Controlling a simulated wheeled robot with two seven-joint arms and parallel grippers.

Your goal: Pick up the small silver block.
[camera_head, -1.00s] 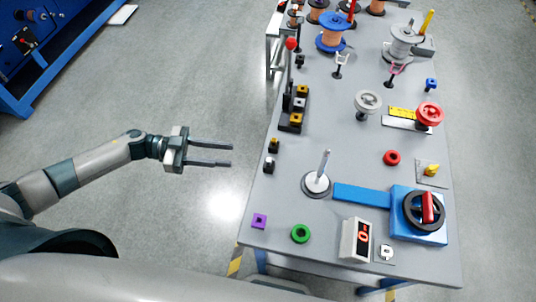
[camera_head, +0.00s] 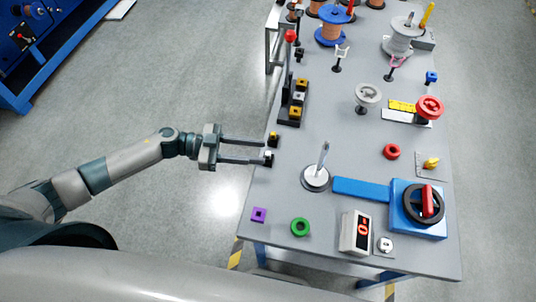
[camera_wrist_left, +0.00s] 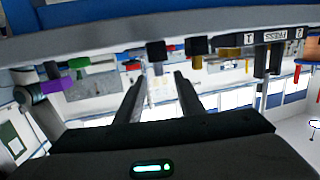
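The small silver block (camera_head: 269,158), with a dark part, is at the left edge of the grey table (camera_head: 290,185) in the head view. In the left wrist view the silver block (camera_wrist_left: 157,52) shows upside down, between and beyond the fingertips. My left gripper (camera_head: 264,152) is open and level with the table edge, its lower finger close to the silver block. I cannot tell whether they touch. A small gold block (camera_head: 273,138) sits just behind the silver one, near the upper fingertip; it also shows in the left wrist view (camera_wrist_left: 196,48). My right gripper is not in view.
A black rack (camera_head: 291,119) with gold and silver blocks stands farther back along the edge. A disc with an upright rod (camera_head: 316,178) stands to the right.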

